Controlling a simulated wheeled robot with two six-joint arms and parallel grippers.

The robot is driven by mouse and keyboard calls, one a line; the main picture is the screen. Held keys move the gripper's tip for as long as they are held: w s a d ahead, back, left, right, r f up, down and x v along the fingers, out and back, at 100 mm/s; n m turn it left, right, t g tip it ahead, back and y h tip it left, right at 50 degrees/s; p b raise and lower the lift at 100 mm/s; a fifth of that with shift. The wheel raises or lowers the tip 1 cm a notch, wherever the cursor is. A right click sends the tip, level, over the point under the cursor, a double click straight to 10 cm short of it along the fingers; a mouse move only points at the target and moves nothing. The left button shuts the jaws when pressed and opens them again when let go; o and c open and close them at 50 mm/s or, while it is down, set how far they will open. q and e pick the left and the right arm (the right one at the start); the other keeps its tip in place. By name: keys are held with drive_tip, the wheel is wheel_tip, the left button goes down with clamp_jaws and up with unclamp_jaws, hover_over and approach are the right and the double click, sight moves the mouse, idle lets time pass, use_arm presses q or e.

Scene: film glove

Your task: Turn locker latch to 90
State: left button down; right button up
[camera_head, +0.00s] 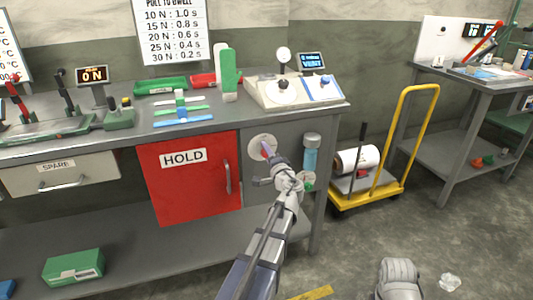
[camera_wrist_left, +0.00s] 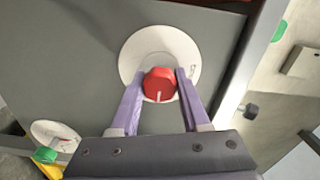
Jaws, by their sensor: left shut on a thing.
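The locker (camera_head: 185,200) has a red door labelled HOLD with a vertical handle (camera_head: 227,177), and the door looks closed. To its right, on the grey panel, is a white round plate (camera_head: 257,142) with the red latch knob on it. In the left wrist view the red knob (camera_wrist_left: 160,85) has a white mark at its lower edge. The round plate (camera_wrist_left: 140,50) shows behind it. My left gripper (camera_head: 267,153) is shut on the knob, with one purple finger on each side.
A yellow cart (camera_head: 370,200) stands on the floor to the right. Above are the bench top (camera_head: 225,115), a white console (camera_head: 292,92) and a wall chart (camera_head: 172,30).

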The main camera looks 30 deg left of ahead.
use_arm(q)
drive_tip(key=shift+c, duration=1.9)
unclamp_jaws()
drive_tip(key=v, duration=0.8)
drive_tip(key=shift+a, duration=0.1)
